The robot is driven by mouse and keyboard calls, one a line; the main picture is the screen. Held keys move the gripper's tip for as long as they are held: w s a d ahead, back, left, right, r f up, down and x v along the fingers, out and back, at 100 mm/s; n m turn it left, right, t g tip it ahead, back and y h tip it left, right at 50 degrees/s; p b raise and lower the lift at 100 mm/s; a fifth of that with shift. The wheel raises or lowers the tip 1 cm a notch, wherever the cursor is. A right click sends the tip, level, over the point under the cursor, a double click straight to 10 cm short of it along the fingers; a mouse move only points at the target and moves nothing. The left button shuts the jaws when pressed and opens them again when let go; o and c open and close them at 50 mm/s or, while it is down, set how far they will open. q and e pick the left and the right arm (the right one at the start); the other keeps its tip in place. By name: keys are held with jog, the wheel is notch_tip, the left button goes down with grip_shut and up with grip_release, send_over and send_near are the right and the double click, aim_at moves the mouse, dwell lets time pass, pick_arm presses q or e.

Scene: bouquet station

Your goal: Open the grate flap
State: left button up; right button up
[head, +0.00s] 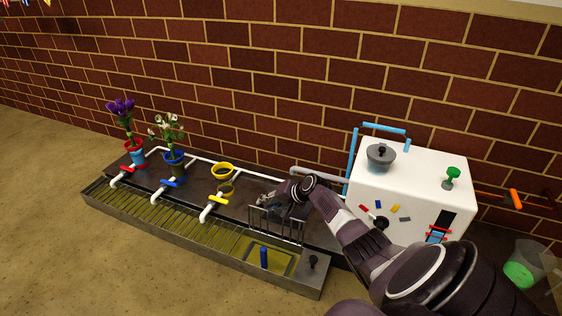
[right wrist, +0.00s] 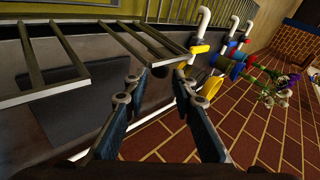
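The grate flap (head: 277,226) stands roughly upright, its bars raised beside the square opening in the trough (head: 180,243). In the right wrist view, the flap's metal bars (right wrist: 62,52) cross the upper left. My right gripper (head: 264,202) is behind the flap's top edge, over the dark ledge. In the right wrist view my right gripper (right wrist: 157,82) is open, with nothing between its fingers; the bars lie just beyond and left of the fingertips. Contact with the flap cannot be told. My left gripper is not in view.
A blue peg (head: 264,257) stands in the opening and a dark knob (head: 313,262) at the trough's right end. White pipes with red, blue and yellow (head: 213,200) valves hang over the trough. Flower pots (head: 175,160) stand left; a white box (head: 410,190) stands right.

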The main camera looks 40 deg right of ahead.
jog(key=v, duration=1)
jog(key=shift+d, duration=0.1)
dwell(0.3)
